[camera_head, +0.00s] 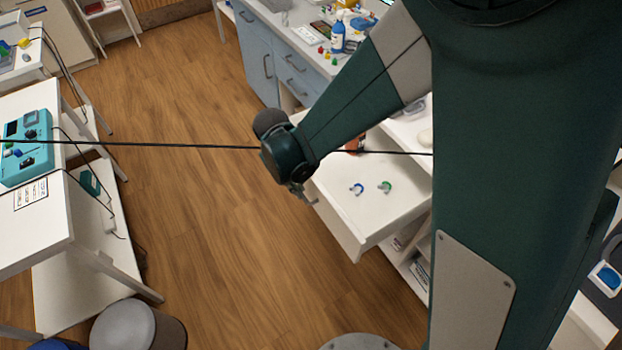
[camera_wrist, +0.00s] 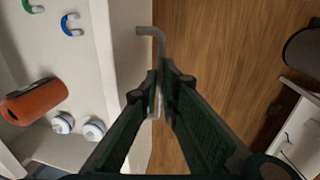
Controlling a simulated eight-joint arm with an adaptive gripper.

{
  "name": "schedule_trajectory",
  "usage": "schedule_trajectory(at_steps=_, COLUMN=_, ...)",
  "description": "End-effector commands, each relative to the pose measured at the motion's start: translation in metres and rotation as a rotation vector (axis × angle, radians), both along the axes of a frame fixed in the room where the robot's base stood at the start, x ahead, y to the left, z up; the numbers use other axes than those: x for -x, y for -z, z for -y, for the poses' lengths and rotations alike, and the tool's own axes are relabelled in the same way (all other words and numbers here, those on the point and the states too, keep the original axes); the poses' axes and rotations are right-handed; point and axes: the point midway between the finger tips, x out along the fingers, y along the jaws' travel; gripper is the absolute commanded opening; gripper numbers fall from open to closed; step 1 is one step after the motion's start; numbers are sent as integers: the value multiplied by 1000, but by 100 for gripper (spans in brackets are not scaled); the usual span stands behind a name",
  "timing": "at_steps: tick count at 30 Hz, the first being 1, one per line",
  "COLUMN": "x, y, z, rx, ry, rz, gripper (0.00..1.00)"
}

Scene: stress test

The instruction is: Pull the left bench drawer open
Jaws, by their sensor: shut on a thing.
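The white bench drawer (camera_head: 337,226) stands pulled out from the bench, its inside open to view. It also shows in the wrist view (camera_wrist: 103,30). Its grey bar handle (camera_wrist: 146,31) runs along the outside of the drawer front. My gripper (camera_wrist: 160,82) is shut on the handle, with the bar between its fingertips. In the head view my gripper (camera_head: 299,189) is at the drawer's front, and my wrist and arm hide part of the drawer.
In the drawer lie a blue horseshoe-shaped piece (camera_head: 357,189), a green one (camera_head: 385,187), an orange cylinder (camera_wrist: 34,101) and two white-and-blue round items (camera_wrist: 93,130). Wooden floor (camera_head: 200,200) is clear left of the drawer. A white table (camera_head: 40,240) and grey-topped stool (camera_head: 123,327) stand further left.

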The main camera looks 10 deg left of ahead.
Motion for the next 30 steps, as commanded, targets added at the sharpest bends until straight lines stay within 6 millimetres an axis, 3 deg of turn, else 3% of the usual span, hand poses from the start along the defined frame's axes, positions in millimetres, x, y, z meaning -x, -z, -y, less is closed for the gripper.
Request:
schedule_trajectory(at_steps=6, x=13, y=1, z=-12, rx=0, ry=-1, rz=0, gripper=0)
schedule_trajectory(at_steps=19, x=15, y=1, z=-14, rx=0, ry=0, rz=0, gripper=0)
schedule_trajectory(at_steps=20, x=15, y=1, z=-14, rx=0, ry=0, rz=0, gripper=10)
schedule_trajectory(at_steps=21, x=15, y=1, z=-14, rx=0, ry=0, rz=0, gripper=13)
schedule_trajectory(at_steps=30, x=14, y=0, z=-14, rx=0, ry=0, rz=0, gripper=13)
